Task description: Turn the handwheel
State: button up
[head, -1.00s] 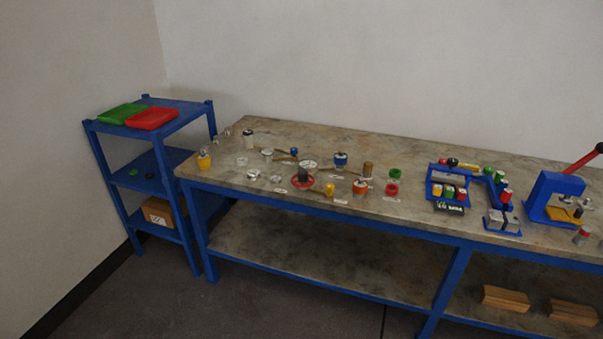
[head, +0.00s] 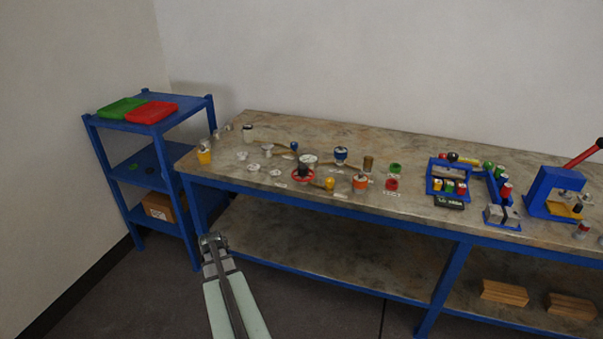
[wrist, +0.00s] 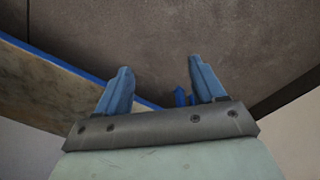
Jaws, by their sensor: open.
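The handwheel (head: 303,176) is a small red ring low on a grey vessel (head: 308,161), near the middle of the left half of the bench in the head view. The vessel hides part of its far side. My arm's end (head: 213,243) is in front of the bench's left end, low and left of the handwheel and well apart from it. In the wrist view my gripper (wrist: 160,78) shows two blue fingers spread apart with nothing between them. The handwheel is not in the wrist view.
Vessels, caps and fittings crowd the bench (head: 285,127) around the handwheel, including an orange vessel (head: 360,183) and a yellow one (head: 205,155). A blue shelf (head: 150,118) stands left. A blue rack (head: 447,187) and press (head: 553,190) stand right.

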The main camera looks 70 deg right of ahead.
jog(key=s+d+r+m+h, duration=0.2)
jog(key=d+r, duration=0.8)
jog(key=d, duration=0.5)
notch_tip(320, 180, up, 28)
jog(key=n+g, duration=0.3)
jog(key=n, duration=1.7)
send_over(302, 166)
jog(key=w+a, duration=0.4)
jog(key=shift+h, duration=0.4)
jog(key=x, duration=1.3)
jog(key=shift+s+f, duration=0.15)
jog(key=shift+s, duration=0.1)
jog(key=shift+c, duration=0.2)
